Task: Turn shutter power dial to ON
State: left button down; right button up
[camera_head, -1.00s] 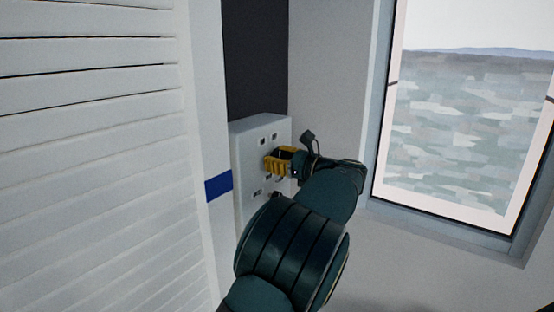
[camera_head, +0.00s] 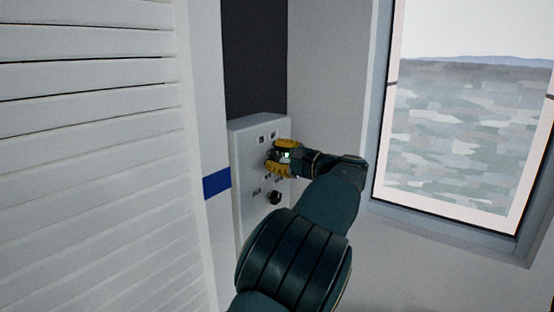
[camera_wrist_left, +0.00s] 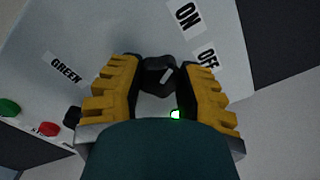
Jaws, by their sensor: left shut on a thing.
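The shutter power dial (camera_wrist_left: 158,76) is a black knob with a short white mark, on a pale control box (camera_head: 247,165). The mark slants to the upper right in the left wrist view, toward the side with the ON label (camera_wrist_left: 186,14) and OFF label (camera_wrist_left: 207,58). I cannot tell which label it lines up with. My left gripper (camera_head: 274,157) is shut on the dial, with yellow fingers (camera_wrist_left: 160,70) on both sides. In the head view the fingers hide the dial. My right gripper is not in view.
White slats (camera_head: 90,150) stand left, a window (camera_head: 455,130) right.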

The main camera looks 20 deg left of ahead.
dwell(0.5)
pick_arm(q)
jog(key=c, duration=0.5)
grip_release()
jog(key=shift+a, duration=0.1)
jog(key=shift+c, duration=0.2)
jog(key=v, duration=1.2)
